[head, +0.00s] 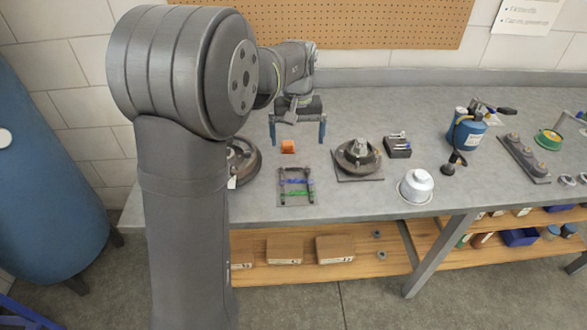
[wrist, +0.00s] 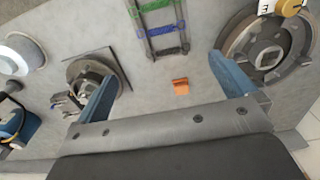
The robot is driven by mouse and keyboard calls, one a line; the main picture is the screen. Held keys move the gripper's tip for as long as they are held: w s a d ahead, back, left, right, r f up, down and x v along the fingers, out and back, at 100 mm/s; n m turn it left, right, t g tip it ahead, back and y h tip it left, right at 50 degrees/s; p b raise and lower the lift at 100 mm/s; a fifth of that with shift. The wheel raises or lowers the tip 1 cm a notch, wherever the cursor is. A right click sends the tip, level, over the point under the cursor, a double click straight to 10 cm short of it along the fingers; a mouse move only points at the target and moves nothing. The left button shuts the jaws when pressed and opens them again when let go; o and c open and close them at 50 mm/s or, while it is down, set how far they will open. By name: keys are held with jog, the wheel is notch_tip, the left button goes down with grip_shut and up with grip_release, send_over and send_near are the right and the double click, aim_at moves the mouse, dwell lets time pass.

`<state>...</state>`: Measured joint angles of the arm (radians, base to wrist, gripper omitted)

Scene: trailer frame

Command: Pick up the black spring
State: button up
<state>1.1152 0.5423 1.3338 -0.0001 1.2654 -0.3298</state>
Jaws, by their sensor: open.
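A small rack (head: 282,187) lies on the bench in front of my gripper (head: 297,142). It carries a blue spring (head: 300,181) and a green spring (head: 299,193). In the wrist view, the black spring (wrist: 171,50) lies across the rack's end nearest my gripper, with the blue spring (wrist: 161,30) and green spring (wrist: 153,6) beyond it. My gripper's blue fingers (wrist: 163,68) are wide apart with nothing between them. They are above the bench, behind the rack and apart from the black spring.
An orange block (head: 288,147) lies between my gripper and the rack. A drum-like hub (head: 243,163) is left of the rack.

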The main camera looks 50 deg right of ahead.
jog(key=shift+c, duration=0.2)
jog(key=c, duration=1.3)
jog(key=m+g+h, duration=0.3)
jog(key=m, duration=1.6)
send_near(296, 168)
jog(key=shift+s+d+f, duration=0.1)
jog(key=shift+d+f, duration=0.2)
jog(key=shift+f, duration=0.25)
jog(key=shift+s+d+f, duration=0.1)
jog(key=shift+d+f, duration=0.25)
jog(key=shift+f, duration=0.2)
jog(key=shift+a+x, duration=0.15)
jog(key=shift+x, duration=1.25)
jog(key=shift+a+x, duration=0.15)
jog(key=shift+x, duration=1.25)
